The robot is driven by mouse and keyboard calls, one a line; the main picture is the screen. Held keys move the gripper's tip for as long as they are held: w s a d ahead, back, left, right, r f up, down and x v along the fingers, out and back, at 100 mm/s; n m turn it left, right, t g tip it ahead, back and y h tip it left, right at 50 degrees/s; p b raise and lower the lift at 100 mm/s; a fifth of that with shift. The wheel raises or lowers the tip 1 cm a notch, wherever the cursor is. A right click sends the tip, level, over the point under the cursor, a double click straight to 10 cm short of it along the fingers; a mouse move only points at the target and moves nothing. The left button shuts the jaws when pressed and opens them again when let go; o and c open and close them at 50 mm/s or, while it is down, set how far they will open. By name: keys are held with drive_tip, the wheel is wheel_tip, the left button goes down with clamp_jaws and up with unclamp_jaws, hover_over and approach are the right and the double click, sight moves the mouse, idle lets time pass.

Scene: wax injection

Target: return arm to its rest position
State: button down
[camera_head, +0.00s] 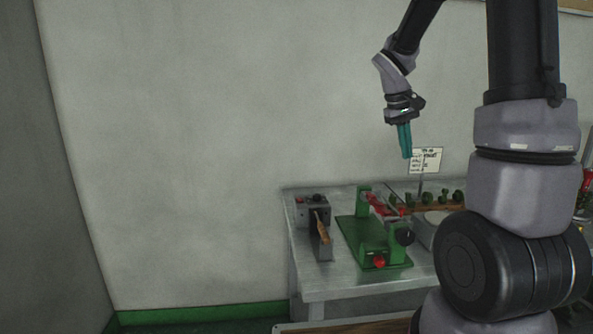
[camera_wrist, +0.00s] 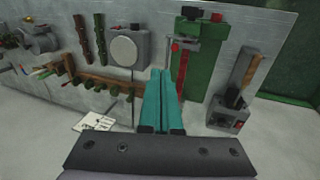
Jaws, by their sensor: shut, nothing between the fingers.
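My gripper (camera_head: 405,141) hangs from my arm above the workbench, its teal fingers pointing down. The fingers are together with nothing between them. They also show in the wrist view (camera_wrist: 161,100), above the bench and in front of the green press. The green wax injection press (camera_head: 372,240) with red parts stands on the bench; it also shows in the wrist view (camera_wrist: 195,60). My gripper is clear of the press and touches nothing. My arm's larger links hide the right part of the bench in the head view.
A grey box with a wooden-handled tool (camera_head: 318,225) stands left of the press. A rack with green pieces (camera_wrist: 100,85), a grey unit with a round pale disc (camera_wrist: 125,50) and a white sign (camera_head: 426,160) are nearby. The wall area left of the bench is free.

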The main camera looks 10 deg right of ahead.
drive_tip(key=s+a+r+m+t+y, duration=0.1)
drive_tip(key=s+a+r+t, duration=0.1)
drive_tip(key=s+a+r, duration=0.2)
drive_tip(key=s+a+r+m+t+y, duration=0.2)
drive_tip(key=s+a+r, duration=0.2)
drive_tip(key=s, duration=0.5)
drive_tip(key=s+a+r+m+t+y, duration=0.1)
drive_tip(key=s+a+r+t+y, duration=0.1)
drive_tip(key=s+a+r, duration=0.2)
drive_tip(key=shift+s+a+t, duration=0.35)
drive_tip(key=shift+s+t, duration=0.05)
drive_tip(key=shift+s, duration=0.75)
